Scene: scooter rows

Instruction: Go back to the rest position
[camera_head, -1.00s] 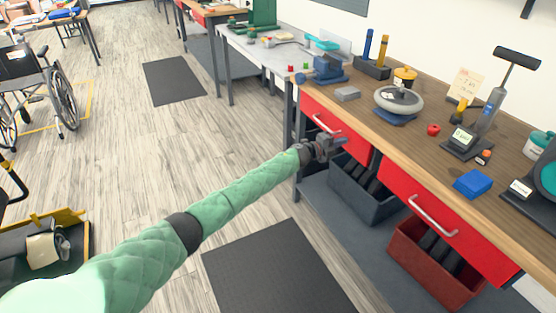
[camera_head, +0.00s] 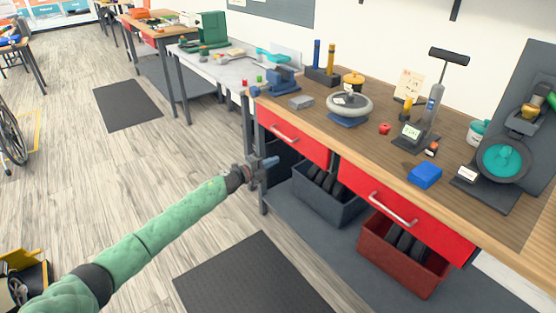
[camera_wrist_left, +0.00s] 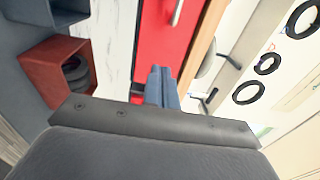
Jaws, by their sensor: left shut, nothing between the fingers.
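My left arm, in a green padded sleeve, reaches in from the lower left of the head view. Its gripper (camera_head: 268,164) is in front of the workbench's left end, below the bench top and close to the red drawer (camera_head: 291,139). The gripper is shut and empty. In the left wrist view its two blue-grey fingers (camera_wrist_left: 161,87) are together, with a red drawer front behind them. My right gripper is in neither view.
The workbench (camera_head: 300,115) holds a wheel (camera_head: 349,106), a blue block (camera_head: 425,175) and a floor pump (camera_head: 428,105). A grey bin (camera_head: 325,203) and a red bin (camera_head: 398,262) stand on its lower shelf. Floor to the left is open, with dark mats (camera_head: 128,104).

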